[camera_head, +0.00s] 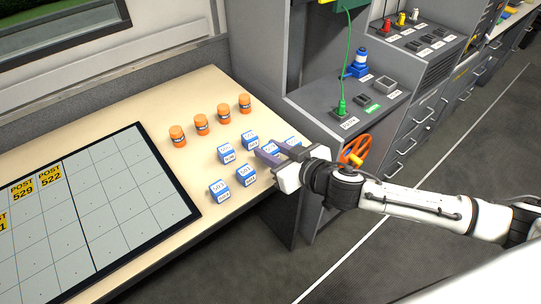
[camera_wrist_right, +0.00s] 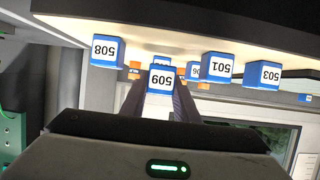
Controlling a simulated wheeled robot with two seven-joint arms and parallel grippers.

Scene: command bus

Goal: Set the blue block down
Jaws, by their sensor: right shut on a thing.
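My right gripper (camera_head: 268,155) reaches in from the right over the near right corner of the table. It is shut on the blue block marked 509 (camera_wrist_right: 161,79), which sits between the fingertips in the right wrist view. That block also shows partly between the fingers in the head view (camera_head: 270,148). I cannot tell whether its underside touches the table. My left gripper is not in view.
Other blue blocks stand close by on the table (camera_head: 130,110), among them 501 (camera_wrist_right: 217,67), 503 (camera_wrist_right: 262,75) and 508 (camera_wrist_right: 106,51). Several orange jars (camera_head: 223,113) stand behind them. A dark-framed grid board (camera_head: 128,180) with yellow POST cards (camera_head: 50,175) lies left.

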